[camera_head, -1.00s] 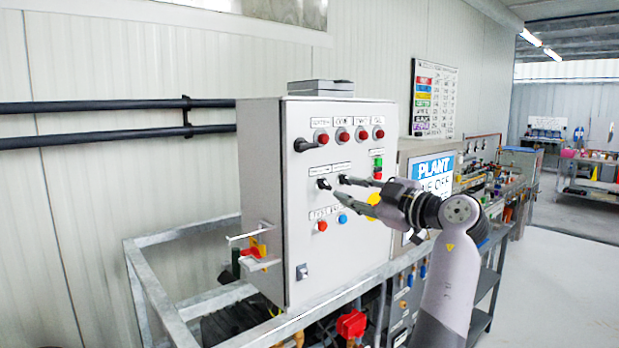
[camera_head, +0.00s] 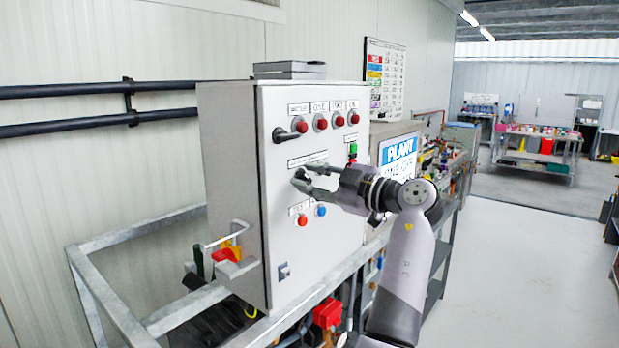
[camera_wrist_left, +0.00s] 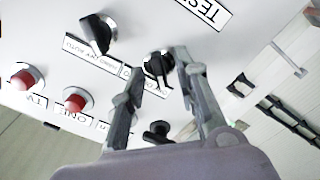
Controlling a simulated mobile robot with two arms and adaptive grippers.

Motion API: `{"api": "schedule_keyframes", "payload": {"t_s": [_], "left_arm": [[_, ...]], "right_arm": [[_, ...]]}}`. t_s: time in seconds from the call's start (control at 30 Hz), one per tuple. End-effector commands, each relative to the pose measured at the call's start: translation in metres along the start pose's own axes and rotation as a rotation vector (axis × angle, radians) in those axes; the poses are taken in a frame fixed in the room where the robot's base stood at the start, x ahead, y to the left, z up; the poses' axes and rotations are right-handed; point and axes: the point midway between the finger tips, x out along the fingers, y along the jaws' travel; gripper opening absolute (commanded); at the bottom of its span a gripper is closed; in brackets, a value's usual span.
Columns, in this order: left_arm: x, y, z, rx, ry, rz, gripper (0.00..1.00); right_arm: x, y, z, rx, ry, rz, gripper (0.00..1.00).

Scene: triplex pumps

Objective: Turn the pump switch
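A grey control cabinet (camera_head: 262,235) carries black rotary switches on its front. My left gripper (camera_head: 304,177) is at the left one of two switches in the head view; its fingers hide most of that area. In the left wrist view that black knob (camera_wrist_left: 158,68) lies between the tips of my open left gripper (camera_wrist_left: 160,62). I cannot tell whether the fingers touch it. A second black knob (camera_wrist_left: 98,33) stands outside the fingers, at upper left. My right gripper is not in view.
A black lever handle (camera_head: 288,134) and a row of red lamps (camera_head: 338,120) sit above the switches. A red button (camera_head: 302,220) and a blue button (camera_head: 321,211) are just below. A metal frame rail (camera_head: 100,300) runs around the cabinet. Open floor (camera_head: 510,270) lies at right.

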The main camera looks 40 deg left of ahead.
Motion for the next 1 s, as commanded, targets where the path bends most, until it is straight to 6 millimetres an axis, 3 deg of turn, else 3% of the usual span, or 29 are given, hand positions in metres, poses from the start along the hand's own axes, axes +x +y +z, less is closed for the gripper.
{"api": "schedule_keyframes", "payload": {"t_s": [0.4,1.0], "left_arm": [[0.000,0.000,0.000,0.000,0.000,-0.001,0.00],[0.000,0.000,0.000,0.048,0.001,0.000,0.00]], "right_arm": [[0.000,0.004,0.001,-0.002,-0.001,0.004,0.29],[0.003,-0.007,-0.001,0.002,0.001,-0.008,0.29]]}}
